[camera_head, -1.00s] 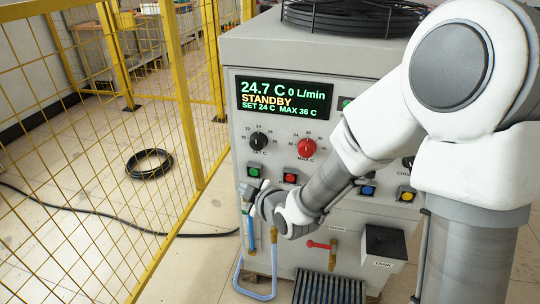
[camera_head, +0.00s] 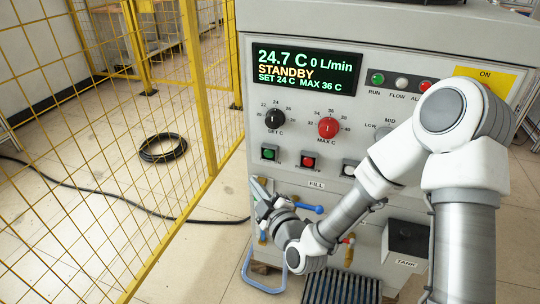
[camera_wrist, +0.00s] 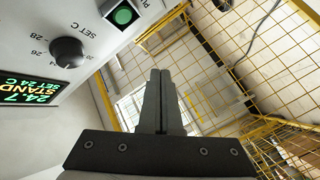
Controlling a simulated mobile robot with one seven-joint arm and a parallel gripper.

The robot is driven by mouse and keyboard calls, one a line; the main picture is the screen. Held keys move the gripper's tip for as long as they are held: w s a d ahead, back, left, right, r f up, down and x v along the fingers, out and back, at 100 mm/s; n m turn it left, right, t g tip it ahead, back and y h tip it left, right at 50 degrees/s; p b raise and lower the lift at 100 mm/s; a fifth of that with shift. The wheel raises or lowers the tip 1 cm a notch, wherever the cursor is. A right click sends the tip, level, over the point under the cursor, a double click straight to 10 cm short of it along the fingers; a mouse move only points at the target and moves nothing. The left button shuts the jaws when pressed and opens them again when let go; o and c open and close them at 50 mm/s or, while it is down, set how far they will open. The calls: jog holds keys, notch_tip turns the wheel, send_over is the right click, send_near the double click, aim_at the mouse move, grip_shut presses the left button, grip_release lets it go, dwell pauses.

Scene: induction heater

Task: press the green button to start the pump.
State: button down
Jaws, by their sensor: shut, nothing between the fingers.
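The green button (camera_head: 269,152) is on the left of the grey machine's front panel, below the black SET C knob (camera_head: 275,118). It also shows at the top of the wrist view (camera_wrist: 123,15). My gripper (camera_head: 258,188) is below and slightly left of the button in the head view, apart from it. In the wrist view its two fingers (camera_wrist: 160,75) are together and empty. The display (camera_head: 306,70) reads 24.7 C, 0 L/min, STANDBY, SET 24 C, MAX 36 C.
A red button (camera_head: 308,160) sits right of the green one, under the red MAX C knob (camera_head: 328,128). A blue-handled valve (camera_head: 309,208) is close to my gripper. A yellow mesh fence (camera_head: 190,90) stands left of the machine. A black hose coil (camera_head: 162,148) lies on the floor.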

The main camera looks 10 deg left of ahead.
jog(key=p, duration=0.1)
send_near(264, 154)
jog(key=shift+s+a+x, duration=0.15)
jog(key=shift+x, duration=0.75)
jog(key=shift+s+a+x, duration=0.15)
jog(key=shift+x, duration=0.7)
jog(key=shift+s+a+x, duration=0.15)
jog(key=shift+a+x, duration=0.05)
jog(key=shift+x, duration=0.7)
jog(key=shift+w+f, duration=0.15)
jog(key=shift+w, duration=0.3)
jog(key=shift+w+d+b, duration=0.1)
jog(key=shift+w+b, duration=0.4)
jog(key=shift+b, duration=0.05)
dwell(0.6)
jog(key=shift+s, duration=0.15)
jog(key=shift+s+b, duration=0.35)
jog(key=shift+s, duration=0.4)
